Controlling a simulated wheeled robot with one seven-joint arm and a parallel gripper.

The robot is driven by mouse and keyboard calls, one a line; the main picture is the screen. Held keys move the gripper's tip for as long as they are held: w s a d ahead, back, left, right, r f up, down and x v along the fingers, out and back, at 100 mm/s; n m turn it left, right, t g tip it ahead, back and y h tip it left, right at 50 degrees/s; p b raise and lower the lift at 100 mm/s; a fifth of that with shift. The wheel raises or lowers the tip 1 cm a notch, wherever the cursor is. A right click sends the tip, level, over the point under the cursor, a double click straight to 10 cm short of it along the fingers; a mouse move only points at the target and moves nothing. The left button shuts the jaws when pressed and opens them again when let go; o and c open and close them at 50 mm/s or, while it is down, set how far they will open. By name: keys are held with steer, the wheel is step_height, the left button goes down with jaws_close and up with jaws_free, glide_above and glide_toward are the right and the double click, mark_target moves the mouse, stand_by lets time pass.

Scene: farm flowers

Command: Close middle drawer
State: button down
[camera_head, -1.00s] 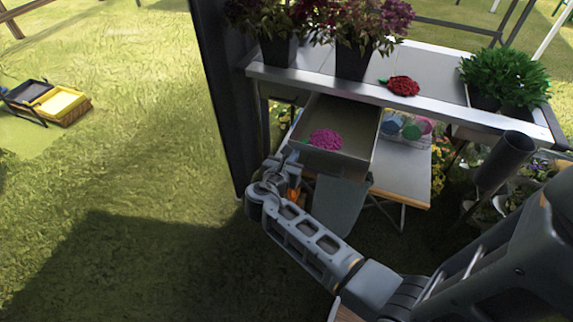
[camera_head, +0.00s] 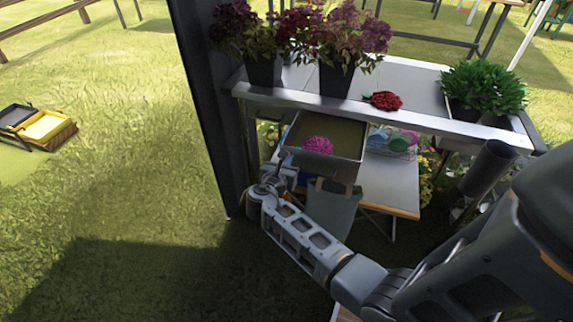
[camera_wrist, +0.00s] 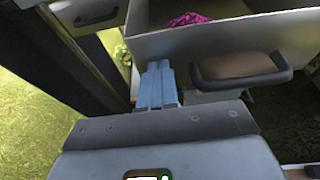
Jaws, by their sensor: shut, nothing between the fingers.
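The open drawer (camera_head: 326,166) hangs below the metal table and sticks out toward me, with a pink flower (camera_head: 318,145) inside it. In the wrist view the drawer's front panel (camera_wrist: 225,42) crosses the top, with a dark curved handle (camera_wrist: 240,78) on it and the flower (camera_wrist: 188,20) behind it. My gripper (camera_wrist: 157,78) is shut and empty, its fingertips close to the lower left part of the drawer front, left of the handle. I cannot tell whether they touch it. In the head view my gripper (camera_head: 282,178) is at the drawer's left front corner, partly hidden by my wrist.
The metal table (camera_head: 300,92) carries dark potted plants (camera_head: 335,75), a red flower (camera_head: 386,101) and green plants (camera_head: 485,88). A dark post (camera_head: 208,110) stands close on the left. A lower table (camera_head: 392,185) is at right. Open grass lies further left.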

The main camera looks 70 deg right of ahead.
steer(key=b, duration=0.3)
glide_above(305, 134)
steer(key=shift+d+r, duration=0.2)
steer(key=shift+d, duration=0.05)
steer(key=shift+d+r, duration=0.1)
steer(key=shift+a, duration=0.35)
steer(key=v, duration=0.4)
steer(key=f+p+v, duration=0.1)
steer(key=v, duration=0.4)
steer(key=p+v, duration=0.1)
steer(key=v, duration=0.3)
steer(key=shift+a+f, duration=0.3)
steer(key=shift+a, duration=0.35)
